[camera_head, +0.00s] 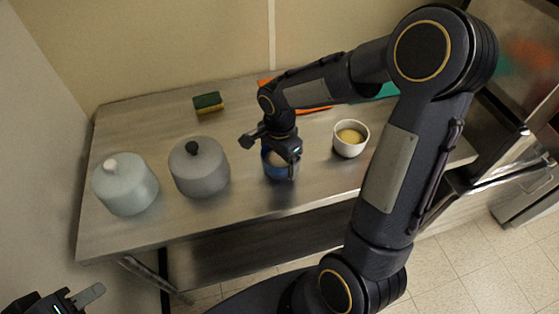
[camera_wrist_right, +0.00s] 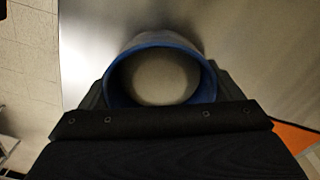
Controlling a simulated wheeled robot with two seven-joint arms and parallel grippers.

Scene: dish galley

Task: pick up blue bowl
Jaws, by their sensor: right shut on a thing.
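The blue bowl (camera_head: 275,170) is at the middle of the steel table (camera_head: 240,215), under my right gripper (camera_head: 288,155). In the right wrist view the bowl (camera_wrist_right: 208,90) shows its blue rim and a pale inside. My right gripper is shut on the bowl, pointing down over it; its fingertips are partly hidden. I cannot tell whether the bowl touches the table. My left gripper (camera_head: 78,300) is at the lower left corner, away from the table top, only partly in view.
A white bowl with yellowish contents (camera_head: 350,138) stands right of the blue bowl. A grey lidded pot (camera_head: 200,170) and a pale lidded pot (camera_head: 126,187) stand to the left. A green and yellow sponge (camera_head: 208,103) lies at the back.

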